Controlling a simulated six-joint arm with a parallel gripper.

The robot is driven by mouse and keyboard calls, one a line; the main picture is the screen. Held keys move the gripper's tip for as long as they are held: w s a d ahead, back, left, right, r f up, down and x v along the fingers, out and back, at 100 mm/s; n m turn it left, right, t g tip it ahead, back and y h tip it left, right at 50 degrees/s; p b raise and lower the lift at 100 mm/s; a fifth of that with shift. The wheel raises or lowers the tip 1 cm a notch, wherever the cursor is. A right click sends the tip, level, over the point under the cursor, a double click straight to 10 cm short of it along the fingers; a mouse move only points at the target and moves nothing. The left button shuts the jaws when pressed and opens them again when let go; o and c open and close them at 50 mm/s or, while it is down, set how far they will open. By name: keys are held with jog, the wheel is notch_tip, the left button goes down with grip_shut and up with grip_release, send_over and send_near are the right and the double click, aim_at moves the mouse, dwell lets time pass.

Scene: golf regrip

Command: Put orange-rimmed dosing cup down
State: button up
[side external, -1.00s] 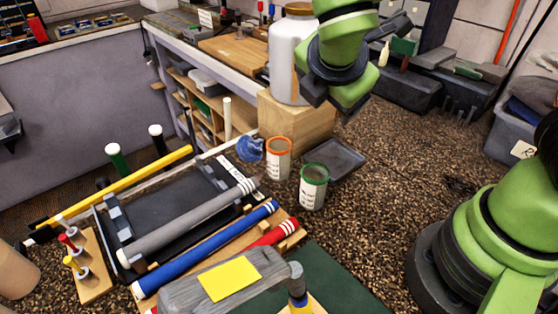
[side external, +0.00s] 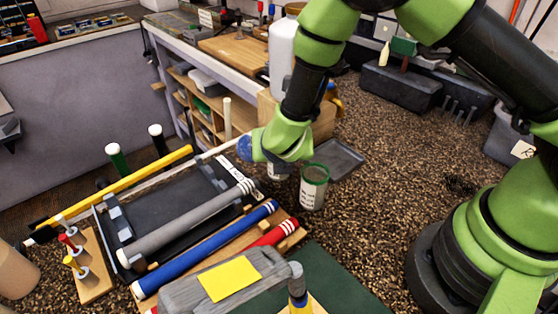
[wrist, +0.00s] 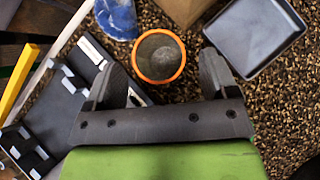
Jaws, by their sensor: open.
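The orange-rimmed dosing cup (wrist: 158,58) stands upright on the speckled floor in the wrist view, seen from above with a grey interior. In the side view only a strip of its pale wall (side external: 277,173) shows below my wrist, and its rim is hidden. My gripper (wrist: 160,60) is open, with one finger to the left of the cup and one to the right. Gaps show between the fingers and the cup. The fingers cannot be made out in the side view.
A green-rimmed cup (side external: 313,188) stands close to the right of my gripper in the side view. A blue cloth (wrist: 117,18) lies beside the orange-rimmed cup. A dark shallow tray (wrist: 255,36) lies to the right. The black rack (side external: 170,200) with grips is to the left.

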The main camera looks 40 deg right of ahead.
jog(key=shift+x, duration=1.4)
jog(key=c, duration=1)
jog(key=shift+c, duration=0.2)
